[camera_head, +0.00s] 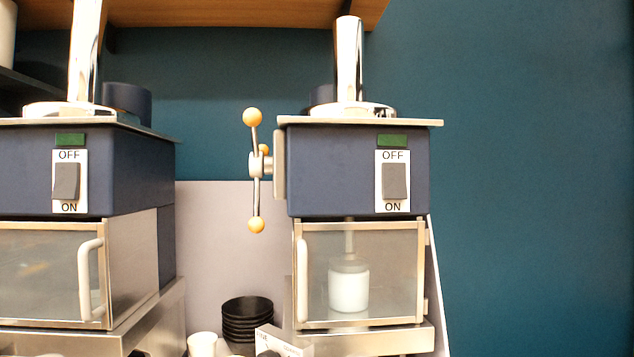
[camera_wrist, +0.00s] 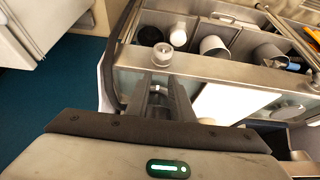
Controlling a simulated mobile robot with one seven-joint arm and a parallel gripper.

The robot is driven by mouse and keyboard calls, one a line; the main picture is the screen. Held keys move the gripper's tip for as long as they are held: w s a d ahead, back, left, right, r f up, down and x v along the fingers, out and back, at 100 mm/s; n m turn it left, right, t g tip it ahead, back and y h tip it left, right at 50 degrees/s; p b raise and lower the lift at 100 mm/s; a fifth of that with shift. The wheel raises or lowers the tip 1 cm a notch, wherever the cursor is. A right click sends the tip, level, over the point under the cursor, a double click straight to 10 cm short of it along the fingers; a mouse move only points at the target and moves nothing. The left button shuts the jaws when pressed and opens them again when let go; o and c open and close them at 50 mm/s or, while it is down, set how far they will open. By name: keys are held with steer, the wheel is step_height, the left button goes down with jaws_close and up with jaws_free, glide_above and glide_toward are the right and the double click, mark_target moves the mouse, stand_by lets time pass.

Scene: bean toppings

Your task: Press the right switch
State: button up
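The right switch (camera_head: 394,181) is a grey rocker on a white plate marked OFF above and ON below. It sits on the blue front of the right machine (camera_head: 333,175), under a dark green indicator (camera_head: 392,140). A similar left switch (camera_head: 67,181) is on the left machine (camera_head: 30,160). My gripper (camera_wrist: 159,82) shows in the wrist view, pointing towards a metal counter with containers. Its dark fingers are close to each other, and whether they are shut is unclear. I cannot make it out in the head view, and the right switch is not visible in the wrist view.
A lever with orange knobs (camera_head: 254,170) sticks out left of the right machine. Below its switch is a glass door (camera_head: 390,275) with a white container (camera_head: 348,288) behind it. Black bowls (camera_head: 247,318) are stacked between the machines. The wall area at right is clear.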

stand_by(0.3)
steer(key=shift+r, duration=0.15)
steer(key=c, duration=0.4)
steer(key=w+r+n+p, duration=0.2)
steer(key=r+n, duration=0.1)
steer(key=r, duration=0.5)
steer(key=w+d+r+n+t+p, duration=0.1)
steer(key=w+r+n+p, duration=0.1)
steer(key=r, duration=0.6)
steer(key=w+d+r+n+t+p, duration=0.1)
steer(key=w+r+n+p, duration=0.2)
steer(key=r, duration=0.5)
steer(key=shift+w+r+n+p, duration=0.1)
steer(key=shift+r+n+p, duration=0.3)
steer(key=shift+n, duration=0.1)
jaws_close()
step_height(320, 180, up, 20)
steer(key=w+d+n+t+p, duration=0.1)
steer(key=w+d+n+p, duration=0.1)
steer(key=n+p, duration=0.3)
steer(key=n, duration=0.4)
steer(key=shift+w+d+f+t, duration=0.15)
steer(key=shift+w+d+t, duration=0.15)
steer(key=shift+w+d, duration=0.1)
